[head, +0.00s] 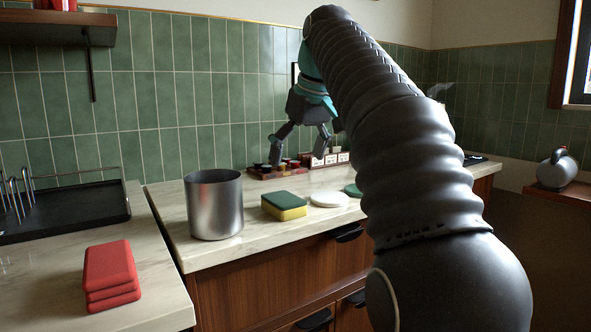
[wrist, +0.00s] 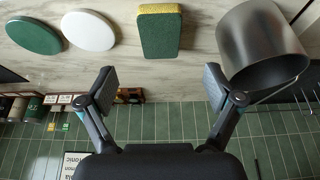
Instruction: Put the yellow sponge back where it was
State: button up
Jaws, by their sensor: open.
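The yellow sponge (head: 284,206) has a green top layer and lies on the marble counter, right of a metal pot, in the head view. In the wrist view the sponge (wrist: 160,32) shows its green face and a yellow edge, ahead of the fingers and about between them. My gripper (head: 296,160) is above the back of the counter in the head view, beyond the sponge. In the wrist view my gripper (wrist: 158,86) is open, with nothing between its fingers and apart from the sponge.
The metal pot (head: 214,204) stands close left of the sponge. A white disc (head: 329,199) and a green disc (head: 353,190) lie to its right. A low rack of small items (head: 299,166) is at the wall. Red folded cloths (head: 110,275) and a black tray (head: 62,213) are at left.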

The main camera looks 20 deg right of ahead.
jog(key=shift+s+r, duration=0.1)
jog(key=shift+s, duration=0.05)
jog(key=s+a+f+m, duration=0.1)
jog(key=s+f, duration=1.1)
jog(key=f, duration=0.4)
jog(key=s+f+m+t+h, duration=0.1)
jog(key=s+f+m, duration=0.1)
jog(key=s+f, duration=1.1)
notch_tip(320, 180, down, 3)
jog(key=shift+s+a+f+m, duration=0.15)
jog(key=shift+a+f+m, duration=0.05)
jog(key=shift+a+m, duration=0.15)
